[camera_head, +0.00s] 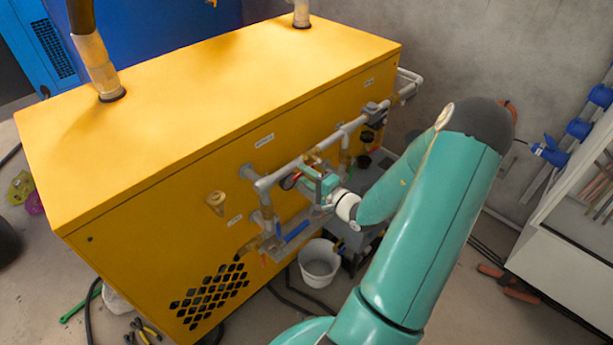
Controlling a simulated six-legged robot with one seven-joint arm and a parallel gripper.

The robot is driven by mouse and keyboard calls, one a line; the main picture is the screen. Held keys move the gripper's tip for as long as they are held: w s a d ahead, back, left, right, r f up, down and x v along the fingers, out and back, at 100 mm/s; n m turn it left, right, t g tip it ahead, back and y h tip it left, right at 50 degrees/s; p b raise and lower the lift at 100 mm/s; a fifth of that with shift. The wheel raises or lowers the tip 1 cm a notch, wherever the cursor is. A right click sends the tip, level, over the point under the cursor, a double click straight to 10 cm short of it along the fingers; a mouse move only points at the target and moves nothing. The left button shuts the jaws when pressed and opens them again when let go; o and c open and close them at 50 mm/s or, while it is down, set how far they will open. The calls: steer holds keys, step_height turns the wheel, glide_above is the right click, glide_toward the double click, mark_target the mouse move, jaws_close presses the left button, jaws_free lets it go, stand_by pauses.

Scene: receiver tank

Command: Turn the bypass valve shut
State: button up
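A yellow cabinet (230,100) carries grey pipework (330,141) along its right-hand face. A valve with a blue lever (297,231) sits low on the pipework, below my gripper. A small round red part (290,181) shows just left of my gripper. I cannot tell which of these is the bypass valve; no label is readable. My gripper (310,183) is at the pipework in front of the cabinet face, at the end of my green arm. Its fingers are small and blend with the pipes, so their opening and any contact cannot be told. My arm hides part of the area behind it.
A white bucket (319,262) stands on the floor below the pipes. Dark hoses and tools, including pliers (143,331), lie on the floor. A white cabinet (575,225) stands at the right, near blue fittings (550,153) on the wall.

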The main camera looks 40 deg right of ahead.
steer(key=shift+w, duration=0.1)
jaws_close()
steer(key=shift+r, duration=0.15)
steer(key=d+r+m, duration=0.7)
steer(key=m, duration=1.1)
steer(key=shift+d, duration=0.15)
stand_by(0.4)
stand_by(0.4)
